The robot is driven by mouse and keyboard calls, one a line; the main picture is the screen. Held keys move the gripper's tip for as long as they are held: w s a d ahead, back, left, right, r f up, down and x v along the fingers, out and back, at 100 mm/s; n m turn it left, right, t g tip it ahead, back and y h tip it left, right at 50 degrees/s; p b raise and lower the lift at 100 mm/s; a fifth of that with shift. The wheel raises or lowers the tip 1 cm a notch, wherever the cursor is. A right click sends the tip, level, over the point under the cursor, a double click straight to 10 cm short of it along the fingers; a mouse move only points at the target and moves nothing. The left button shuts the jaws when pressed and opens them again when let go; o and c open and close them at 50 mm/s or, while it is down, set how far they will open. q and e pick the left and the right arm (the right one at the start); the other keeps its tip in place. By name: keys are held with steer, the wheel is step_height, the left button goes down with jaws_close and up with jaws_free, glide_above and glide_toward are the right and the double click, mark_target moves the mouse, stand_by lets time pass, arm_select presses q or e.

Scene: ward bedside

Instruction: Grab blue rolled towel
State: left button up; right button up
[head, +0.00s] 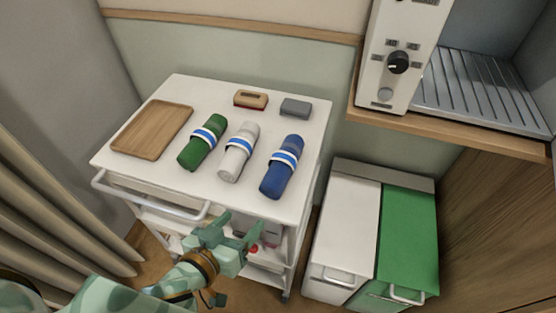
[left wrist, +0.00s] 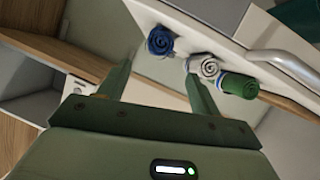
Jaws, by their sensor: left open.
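The blue rolled towel (head: 282,170), with a white-and-blue band, lies on the white cart top (head: 237,204) at the right of three rolls. A white rolled towel (head: 239,152) and a green rolled towel (head: 203,142) lie to its left. My left gripper (head: 242,228) is open and empty in front of the cart's near edge, apart from the towels. In the left wrist view the ends of the blue towel (left wrist: 160,40), white towel (left wrist: 206,67) and green towel (left wrist: 238,86) show beyond the open fingers (left wrist: 160,85). My right gripper is not in view.
A wooden tray (head: 152,130) lies at the cart's left. A tan-and-red box (head: 250,99) and a grey box (head: 295,107) lie behind the towels. The cart's handle (head: 150,204) juts out at the front left. White (head: 340,225) and green (head: 409,230) bins stand right.

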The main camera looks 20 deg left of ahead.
mark_target(268, 191)
arm_select(q)
steer(key=b+x, duration=0.1)
steer(key=x, duration=0.8)
steer(key=shift+w+f, duration=0.15)
steer(key=shift+w, duration=0.15)
steer(key=b+x, duration=0.1)
steer(key=x, duration=0.5)
steer(key=shift+w+a, duration=0.1)
steer(key=shift+a, duration=0.1)
steer(key=shift+w, duration=0.15)
steer(key=shift+r, duration=0.25)
steer(key=c, duration=0.7)
